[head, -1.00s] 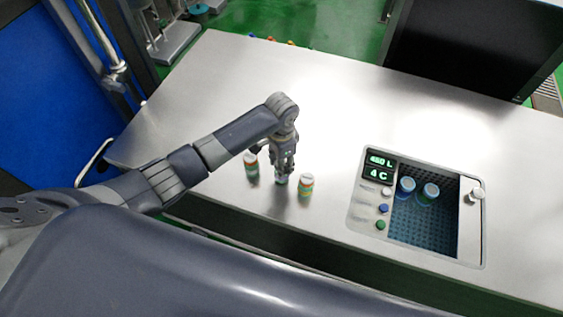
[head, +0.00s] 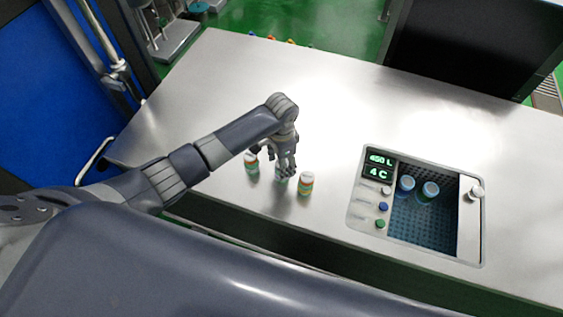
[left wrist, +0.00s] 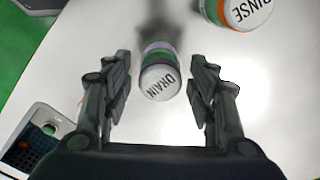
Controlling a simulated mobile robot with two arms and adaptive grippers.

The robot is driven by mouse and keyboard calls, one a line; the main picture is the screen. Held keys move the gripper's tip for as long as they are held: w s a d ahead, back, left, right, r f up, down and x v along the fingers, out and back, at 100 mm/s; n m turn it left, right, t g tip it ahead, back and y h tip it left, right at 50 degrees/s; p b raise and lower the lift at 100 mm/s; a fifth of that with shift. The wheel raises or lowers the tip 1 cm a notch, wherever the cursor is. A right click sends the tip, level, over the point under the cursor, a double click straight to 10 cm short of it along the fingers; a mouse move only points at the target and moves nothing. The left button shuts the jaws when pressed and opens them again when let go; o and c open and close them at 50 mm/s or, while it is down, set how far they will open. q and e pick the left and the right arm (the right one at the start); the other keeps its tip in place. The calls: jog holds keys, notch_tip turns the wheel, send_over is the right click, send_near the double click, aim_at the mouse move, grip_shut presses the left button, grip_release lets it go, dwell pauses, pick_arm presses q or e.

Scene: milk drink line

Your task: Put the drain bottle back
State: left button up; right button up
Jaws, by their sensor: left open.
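The drain bottle (left wrist: 161,80) stands on the steel counter, its white cap lettered DRAIN. In the left wrist view it is between the two fingers of my left gripper (left wrist: 160,92), with a visible gap on each side. In the head view my left gripper (head: 287,160) is open over the bottle (head: 281,179), which it partly hides. The bottle stands between two other bottles. My right gripper is not in view.
One bottle (head: 251,166) stands to the left and another (head: 306,184) to the right. A RINSE cap (left wrist: 248,12) shows in the wrist view. The counter behind is clear.

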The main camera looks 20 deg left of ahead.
pick_arm(q)
notch_tip(320, 180, up, 12)
jog(key=shift+b, duration=0.35)
jog(key=shift+f, duration=0.1)
